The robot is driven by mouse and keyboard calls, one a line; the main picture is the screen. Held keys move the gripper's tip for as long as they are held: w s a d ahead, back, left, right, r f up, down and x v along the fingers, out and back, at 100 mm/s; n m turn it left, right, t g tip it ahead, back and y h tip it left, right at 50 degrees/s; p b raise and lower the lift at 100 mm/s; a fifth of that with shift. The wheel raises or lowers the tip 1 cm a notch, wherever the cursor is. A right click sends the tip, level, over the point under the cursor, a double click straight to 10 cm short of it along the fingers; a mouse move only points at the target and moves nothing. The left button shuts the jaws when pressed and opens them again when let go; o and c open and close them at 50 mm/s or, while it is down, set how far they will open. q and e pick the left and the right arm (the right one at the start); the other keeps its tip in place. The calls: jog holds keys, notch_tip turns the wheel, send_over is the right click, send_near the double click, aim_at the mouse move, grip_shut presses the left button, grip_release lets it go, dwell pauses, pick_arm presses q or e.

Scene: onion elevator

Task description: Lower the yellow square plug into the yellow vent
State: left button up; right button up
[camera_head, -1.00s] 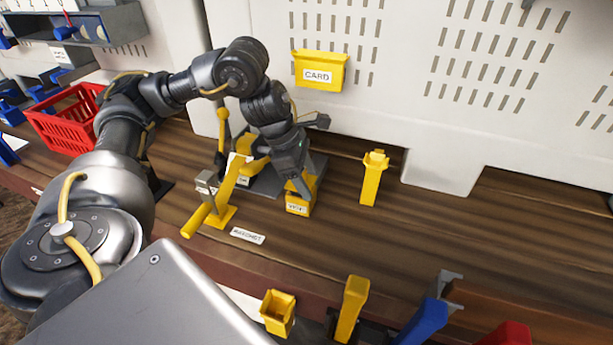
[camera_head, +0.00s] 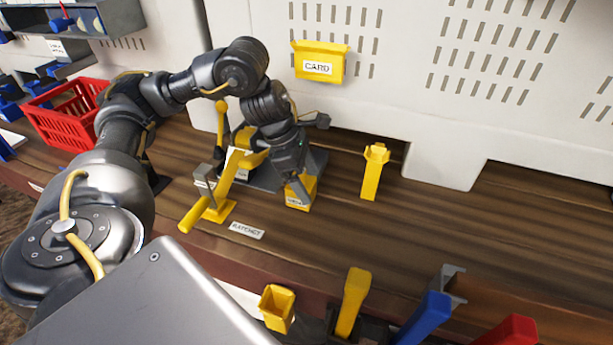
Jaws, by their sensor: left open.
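A small yellow box with a white label (camera_head: 308,192), apparently the yellow vent, stands on the bench at the right end of a grey base plate. My left gripper (camera_head: 300,184) points down at it from above, open, with a grey finger in front of its near face. The gripper hides much of the top of the box. I cannot make out the yellow square plug as a separate piece there, nor tell whether it sits in the vent. My right gripper is not in view.
A yellow lever assembly (camera_head: 222,195) stands just left of the gripper, behind a RATCHET label (camera_head: 246,230). A yellow post (camera_head: 374,172) stands to the right. A yellow CARD box (camera_head: 319,64) hangs on the wall. Yellow, blue and red pieces line the front edge. The right bench is clear.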

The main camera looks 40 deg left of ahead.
pick_arm(q)
jog(key=p+v, duration=0.2)
jog(key=v, duration=0.8)
jog(key=shift+a+r, duration=0.2)
jog(key=shift+r, duration=0.15)
jog(key=shift+s, duration=0.1)
